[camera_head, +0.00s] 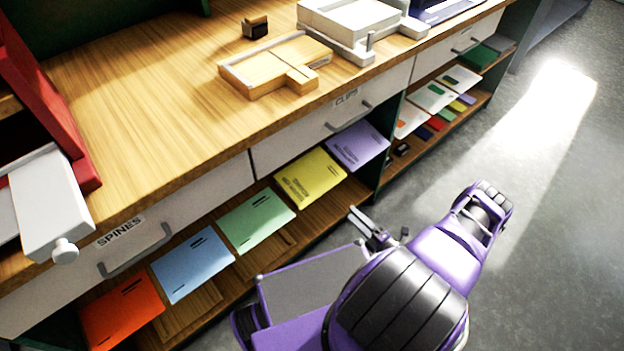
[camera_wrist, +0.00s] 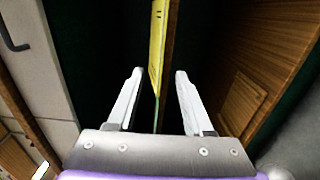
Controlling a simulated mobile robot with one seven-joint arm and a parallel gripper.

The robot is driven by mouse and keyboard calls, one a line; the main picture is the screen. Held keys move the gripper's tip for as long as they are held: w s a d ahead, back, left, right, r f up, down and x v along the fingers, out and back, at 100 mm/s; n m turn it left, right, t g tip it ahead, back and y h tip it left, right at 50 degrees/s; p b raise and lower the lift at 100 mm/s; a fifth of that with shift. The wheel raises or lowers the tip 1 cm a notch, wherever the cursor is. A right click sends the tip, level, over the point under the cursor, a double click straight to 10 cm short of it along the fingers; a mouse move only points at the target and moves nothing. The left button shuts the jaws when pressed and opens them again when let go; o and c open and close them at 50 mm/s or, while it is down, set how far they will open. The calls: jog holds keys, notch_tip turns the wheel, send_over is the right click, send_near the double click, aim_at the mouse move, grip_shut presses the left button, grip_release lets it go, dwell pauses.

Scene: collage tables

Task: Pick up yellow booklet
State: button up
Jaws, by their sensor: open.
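In the wrist view the yellow booklet (camera_wrist: 157,45) shows nearly edge-on, ahead of my gripper (camera_wrist: 159,73) and lined up with the gap between the fingers. My gripper is open, with nothing held. In the head view my gripper (camera_head: 360,224) is in front of the shelf, below and right of the yellow booklet, with a visible gap between them.
The green booklet (camera_head: 256,219), lilac booklet (camera_head: 357,145), blue booklet (camera_head: 192,263) and orange booklet (camera_head: 121,312) share the shelf. White drawers with grey handles (camera_head: 348,117) are above it. A dark upright panel (camera_head: 386,165) ends the bay on the right. Floor (camera_head: 530,220) at right is clear.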

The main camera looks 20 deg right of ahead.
jog(key=x, duration=1.2)
jog(key=shift+w, duration=0.4)
jog(key=shift+f, duration=0.1)
grip_shut()
jog(key=shift+d, duration=0.1)
dwell(0.6)
